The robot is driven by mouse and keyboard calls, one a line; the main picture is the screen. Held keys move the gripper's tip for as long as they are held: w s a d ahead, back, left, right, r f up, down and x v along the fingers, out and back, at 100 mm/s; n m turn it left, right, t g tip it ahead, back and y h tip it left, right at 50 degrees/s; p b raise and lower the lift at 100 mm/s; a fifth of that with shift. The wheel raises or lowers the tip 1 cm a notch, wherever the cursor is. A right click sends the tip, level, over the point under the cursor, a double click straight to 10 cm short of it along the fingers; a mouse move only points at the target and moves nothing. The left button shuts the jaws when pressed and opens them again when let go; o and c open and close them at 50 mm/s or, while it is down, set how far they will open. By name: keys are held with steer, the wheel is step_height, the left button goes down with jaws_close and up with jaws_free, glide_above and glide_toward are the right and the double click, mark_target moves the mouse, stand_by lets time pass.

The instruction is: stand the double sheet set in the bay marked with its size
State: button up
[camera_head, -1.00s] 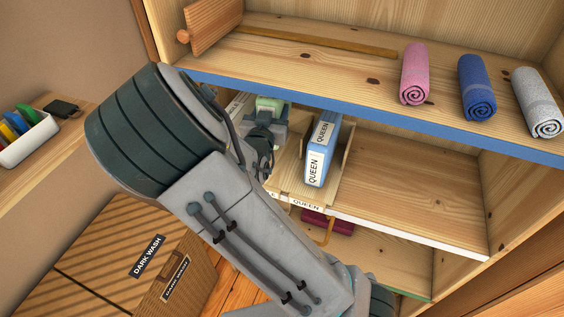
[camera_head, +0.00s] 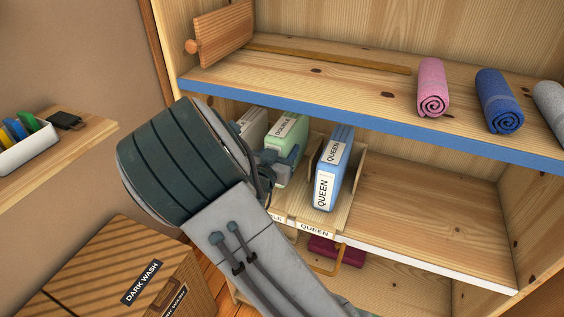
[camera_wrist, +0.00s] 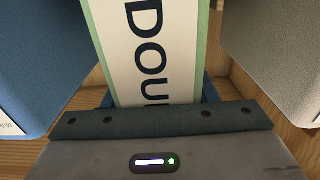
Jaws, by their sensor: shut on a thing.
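The double sheet set (camera_head: 287,128) is a pale green upright pack with a white label, between a blue pack and a grey one. My gripper (camera_head: 284,166) is shut on its near end. In the wrist view the green pack (camera_wrist: 202,40) rises from between my jaws, its label reading "DOU". The bay label (camera_head: 275,217) below it shows only "LE"; my arm hides the rest. I cannot tell whether the pack's base touches the shelf.
The blue queen set (camera_head: 325,190) stands in the bay labelled "QUEEN" (camera_head: 314,230), right of the green pack. A grey pack (camera_head: 252,122) stands left. The blue-edged shelf (camera_head: 350,119) with rolled towels is above. The middle shelf's right side (camera_head: 430,225) is clear.

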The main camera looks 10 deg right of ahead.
steer(key=shift+f, duration=2)
steer(key=shift+f, duration=0.15)
steer(key=o, duration=1.4)
